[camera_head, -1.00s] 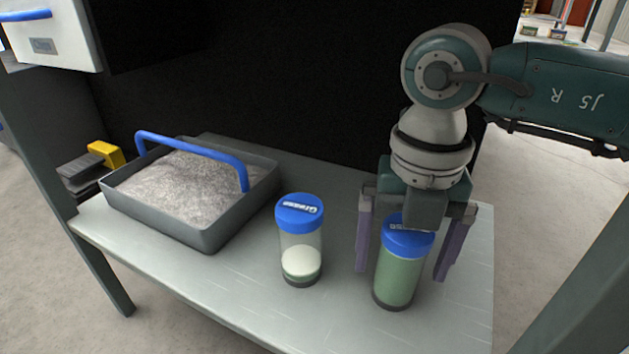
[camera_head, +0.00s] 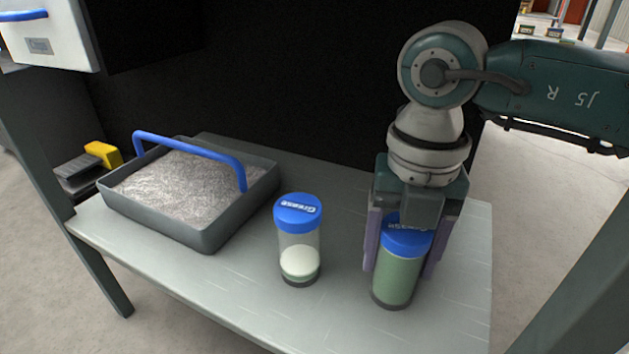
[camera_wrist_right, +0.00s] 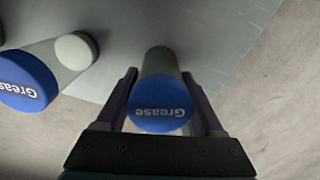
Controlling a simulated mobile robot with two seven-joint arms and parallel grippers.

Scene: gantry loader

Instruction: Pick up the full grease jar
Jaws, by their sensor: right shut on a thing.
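The full grease jar (camera_head: 397,280) has a blue lid and is green nearly to the top. It stands upright on the grey table at the right. My right gripper (camera_head: 402,256) is shut on it, with one purple finger on each side of its body. In the right wrist view the jar's lid (camera_wrist_right: 160,105) shows between the two fingers. A second grease jar (camera_head: 299,246), clear with a blue lid and only a low pale and green fill, stands upright to the left. It also shows in the right wrist view (camera_wrist_right: 28,84). My left gripper is not in view.
The grey table (camera_head: 245,300) has free room at its front. A grey tray (camera_head: 208,236) of grey material with a blue handle (camera_head: 190,146) stands at the left. A dark panel rises behind the table. A white box with a blue handle (camera_head: 50,35) is at the upper left.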

